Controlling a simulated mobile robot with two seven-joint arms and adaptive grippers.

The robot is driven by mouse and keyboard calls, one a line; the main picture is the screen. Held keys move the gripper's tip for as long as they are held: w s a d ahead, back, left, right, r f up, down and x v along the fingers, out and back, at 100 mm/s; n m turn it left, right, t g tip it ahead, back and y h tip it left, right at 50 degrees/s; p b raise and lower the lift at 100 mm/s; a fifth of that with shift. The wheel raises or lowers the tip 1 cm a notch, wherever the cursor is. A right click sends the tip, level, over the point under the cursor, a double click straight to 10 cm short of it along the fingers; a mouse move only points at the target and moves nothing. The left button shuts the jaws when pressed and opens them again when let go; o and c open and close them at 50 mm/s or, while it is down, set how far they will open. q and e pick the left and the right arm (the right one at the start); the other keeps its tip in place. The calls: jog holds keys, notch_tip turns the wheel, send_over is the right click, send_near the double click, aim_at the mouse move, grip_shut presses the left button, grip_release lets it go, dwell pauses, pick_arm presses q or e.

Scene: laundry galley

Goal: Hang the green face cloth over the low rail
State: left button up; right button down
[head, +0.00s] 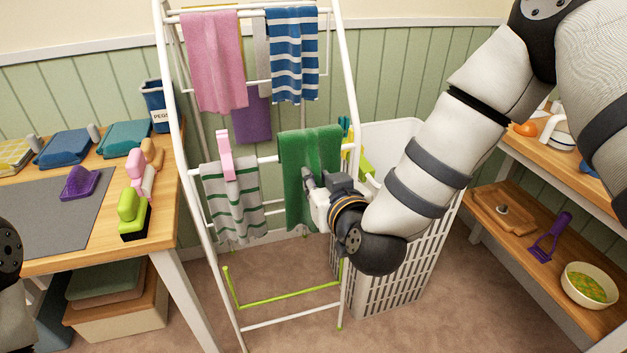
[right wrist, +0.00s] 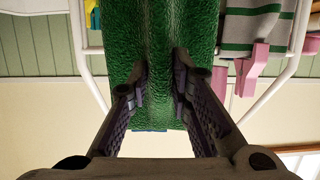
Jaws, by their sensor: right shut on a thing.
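The green face cloth (head: 296,165) hangs upright at the right part of the low white rail (head: 268,160) of the drying rack. Its top edge sits above the rail line, and I cannot tell whether it rests on the rail. My right gripper (head: 310,183) is shut on the cloth from the front. In the right wrist view the cloth (right wrist: 160,50) is pinched between both fingers (right wrist: 160,85). My left gripper is out of view.
A striped cloth (head: 232,200) with a pink peg (head: 225,155) hangs left on that rail. Pink (head: 212,60), blue-striped (head: 292,55) and purple (head: 251,115) cloths hang higher. A white basket (head: 385,290) stands right, a table (head: 165,185) left and shelves (head: 520,265) far right.

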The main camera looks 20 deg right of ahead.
jog(key=shift+r, duration=0.15)
jog(key=x, duration=0.3)
jog(key=r+x, duration=0.1)
jog(key=x, duration=0.3)
jog(key=shift+w+r+b, duration=0.2)
jog(key=shift+b, duration=0.2)
jog(key=shift+w+f, duration=0.2)
jog(key=shift+f, duration=0.1)
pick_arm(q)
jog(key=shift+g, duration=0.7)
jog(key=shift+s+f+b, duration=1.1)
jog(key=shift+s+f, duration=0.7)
pick_arm(e)
notch_tip(320, 180, down, 7)
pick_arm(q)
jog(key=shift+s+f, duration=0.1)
pick_arm(e)
jog(key=shift+f, duration=0.45)
jog(key=c, duration=1.4)
grip_release()
jog(key=shift+o, duration=0.2)
